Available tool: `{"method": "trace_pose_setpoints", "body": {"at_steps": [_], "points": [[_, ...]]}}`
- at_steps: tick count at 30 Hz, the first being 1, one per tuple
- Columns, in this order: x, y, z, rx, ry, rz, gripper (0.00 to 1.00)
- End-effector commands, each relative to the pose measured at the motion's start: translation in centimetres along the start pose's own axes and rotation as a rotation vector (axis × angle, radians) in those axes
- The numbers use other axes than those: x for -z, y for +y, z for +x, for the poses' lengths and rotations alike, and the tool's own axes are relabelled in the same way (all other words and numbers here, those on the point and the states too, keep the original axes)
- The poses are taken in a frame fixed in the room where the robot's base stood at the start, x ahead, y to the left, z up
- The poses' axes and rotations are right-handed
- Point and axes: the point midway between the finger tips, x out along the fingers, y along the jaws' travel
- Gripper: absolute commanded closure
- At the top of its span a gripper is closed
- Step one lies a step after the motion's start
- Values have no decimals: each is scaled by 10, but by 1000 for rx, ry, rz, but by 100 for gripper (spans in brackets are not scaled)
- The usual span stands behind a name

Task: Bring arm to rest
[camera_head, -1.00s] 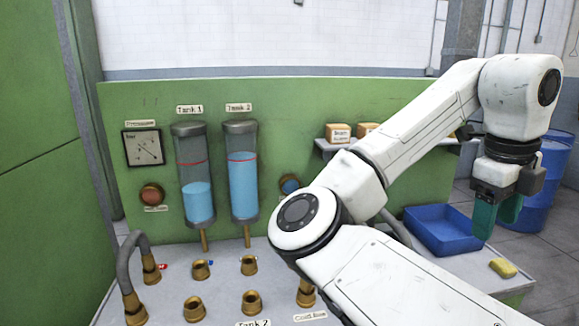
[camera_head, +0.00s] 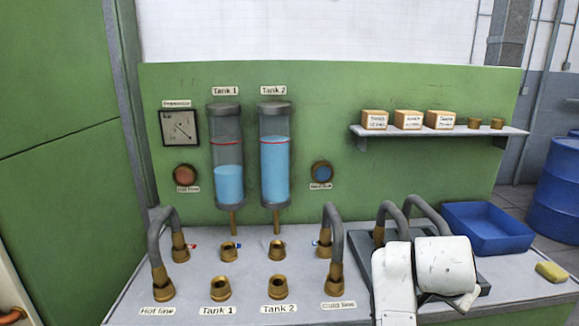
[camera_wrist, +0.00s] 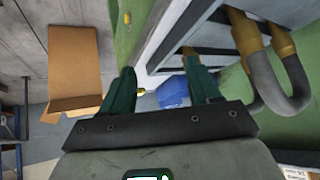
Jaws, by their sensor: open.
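My gripper (camera_wrist: 158,78) shows in the wrist view with its two green fingers apart and nothing held between them. In the head view only white links of my arm show, folded low at the front right, in front of the table. My gripper itself is out of sight there. In the wrist view a grey U-shaped pipe with brass ends (camera_wrist: 265,82) is to the right of the fingers. Part of a blue object (camera_wrist: 173,92) shows beyond the gap between them.
The table (camera_head: 190,290) carries brass sockets and grey hoses. A shelf (camera_head: 440,132) holds boxes. A blue barrel (camera_head: 556,185) stands right. A cardboard box (camera_wrist: 73,62) is left in the wrist view.

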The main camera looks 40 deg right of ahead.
Motion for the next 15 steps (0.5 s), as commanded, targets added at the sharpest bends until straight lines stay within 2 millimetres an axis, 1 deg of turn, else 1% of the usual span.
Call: {"method": "trace_pose_setpoints", "body": {"at_steps": [1,5,6,8,9,11,12,14,15], "points": [[-26,3,13,17,-18,-124,39],[-88,8,34,85,-81,-430,39],[-108,11,39,109,-105,-522,39],[-141,20,47,143,-147,-660,39],[-163,26,51,169,-178,-750,39],[-197,39,56,210,-229,-882,39],[-219,49,58,238,-265,-966,39],[-252,66,59,283,-321,-1086,39],[-272,78,59,313,-359,-1158,39]]}}
